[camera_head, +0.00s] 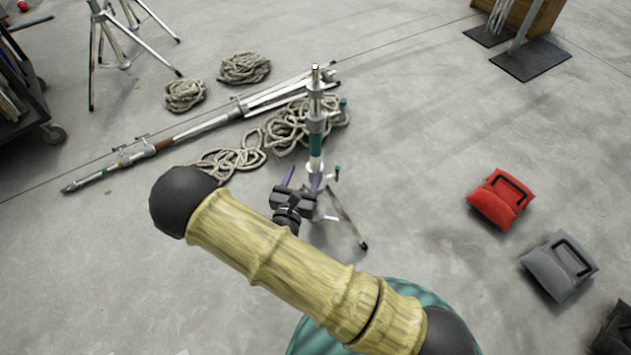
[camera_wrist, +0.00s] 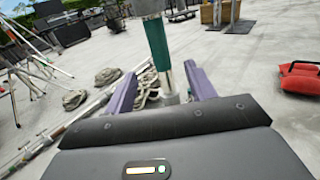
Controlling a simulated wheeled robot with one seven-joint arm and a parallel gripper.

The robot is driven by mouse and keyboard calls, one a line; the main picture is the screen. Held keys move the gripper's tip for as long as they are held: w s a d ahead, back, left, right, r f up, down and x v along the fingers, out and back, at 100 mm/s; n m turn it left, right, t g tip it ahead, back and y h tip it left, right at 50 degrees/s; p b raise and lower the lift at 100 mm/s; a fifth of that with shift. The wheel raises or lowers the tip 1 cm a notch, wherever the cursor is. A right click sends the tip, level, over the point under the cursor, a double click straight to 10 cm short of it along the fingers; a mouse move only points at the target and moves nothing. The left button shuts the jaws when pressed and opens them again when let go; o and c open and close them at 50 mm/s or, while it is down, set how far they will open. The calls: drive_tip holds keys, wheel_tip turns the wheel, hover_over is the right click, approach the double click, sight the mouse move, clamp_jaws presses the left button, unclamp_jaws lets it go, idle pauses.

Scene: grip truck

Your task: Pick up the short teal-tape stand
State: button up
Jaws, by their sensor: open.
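The short stand (camera_head: 315,145) with a teal tape band stands upright on the floor in the middle of the head view. Its silver column has teal knobs, and its lower legs are partly hidden by my arm. My gripper (camera_head: 303,180) is open at the lower part of the column. In the wrist view the stand's teal-taped column (camera_wrist: 157,50) rises between the two purple fingers of my gripper (camera_wrist: 160,85). The fingers show on either side of the column with gaps, and I cannot tell how deep between them it sits.
A long folded stand (camera_head: 190,128) lies on the floor behind, with coiled ropes (camera_head: 290,125) around it. Another stand (camera_head: 120,45) is upright at the far left beside a cart (camera_head: 20,95). Red (camera_head: 500,198) and grey (camera_head: 559,264) bags lie at right. Floor between is clear.

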sight(313, 144)
drive_tip(key=b+x, duration=0.2)
drive_tip(key=x, duration=0.5)
drive_tip(key=shift+w+f, duration=0.1)
drive_tip(key=shift+f, duration=0.05)
drive_tip(key=shift+w+d, duration=0.1)
drive_tip(key=shift+w, duration=0.2)
drive_tip(key=b+x, duration=0.3)
drive_tip(key=x, duration=0.2)
drive_tip(key=shift+w+b, duration=0.15)
drive_tip(key=shift+b, duration=0.2)
clamp_jaws()
drive_tip(key=shift+w+r, duration=0.1)
drive_tip(key=shift+r, duration=0.35)
